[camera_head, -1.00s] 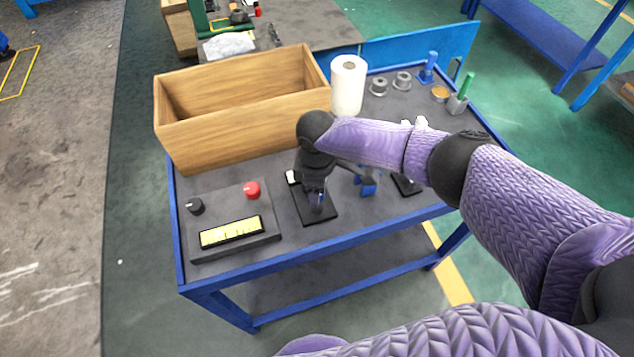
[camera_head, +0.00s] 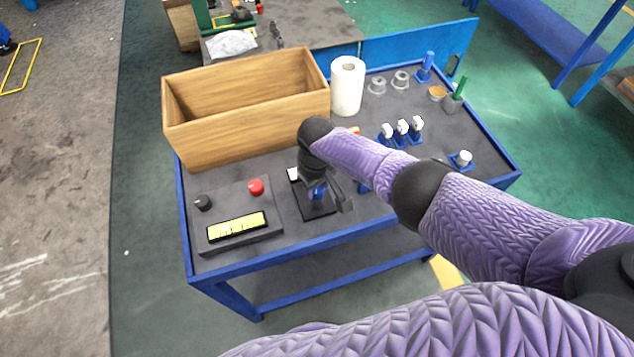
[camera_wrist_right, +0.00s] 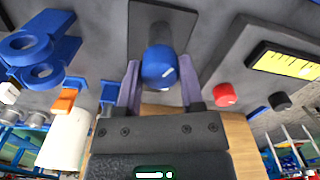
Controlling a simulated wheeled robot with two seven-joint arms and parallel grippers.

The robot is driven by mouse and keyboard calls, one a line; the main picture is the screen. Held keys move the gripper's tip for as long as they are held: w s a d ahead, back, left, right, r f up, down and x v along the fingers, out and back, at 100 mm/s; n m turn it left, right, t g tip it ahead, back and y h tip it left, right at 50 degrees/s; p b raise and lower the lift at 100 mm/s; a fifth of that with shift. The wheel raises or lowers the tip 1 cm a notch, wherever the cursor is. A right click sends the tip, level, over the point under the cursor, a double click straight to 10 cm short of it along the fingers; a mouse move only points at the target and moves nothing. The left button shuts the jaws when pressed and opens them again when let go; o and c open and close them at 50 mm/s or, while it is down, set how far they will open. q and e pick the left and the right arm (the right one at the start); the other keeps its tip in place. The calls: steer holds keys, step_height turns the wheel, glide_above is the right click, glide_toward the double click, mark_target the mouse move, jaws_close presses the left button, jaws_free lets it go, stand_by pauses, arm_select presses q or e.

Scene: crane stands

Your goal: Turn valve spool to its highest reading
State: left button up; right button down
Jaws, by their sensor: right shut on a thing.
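The valve spool shows as a blue knob (camera_wrist_right: 158,68) with a small white mark, on a grey body over a dark base plate (camera_head: 318,211). My right gripper (camera_head: 317,190) is over it in the head view and hides most of it. In the right wrist view the two fingers of my right gripper (camera_wrist_right: 159,80) are on either side of the knob, shut on it. A panel with a yellow display (camera_head: 236,227) stands left of the spool; its reading is too small to tell. My left gripper is not in view.
The panel carries a red button (camera_head: 256,186) and a black knob (camera_head: 203,202). A wooden crate (camera_head: 245,127) and a white roll (camera_head: 347,86) stand behind. Several white-topped blue fittings (camera_head: 402,128) stand right of my forearm. The cart's front edge (camera_head: 300,246) is close.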

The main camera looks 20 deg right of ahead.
steer(key=shift+m, duration=0.3)
steer(key=shift+w, duration=0.1)
steer(key=shift+c, duration=1.1)
jaws_free()
step_height(320, 180, up, 9)
steer(key=p, duration=0.5)
steer(key=shift+p, duration=0.3)
steer(key=shift+r, duration=0.5)
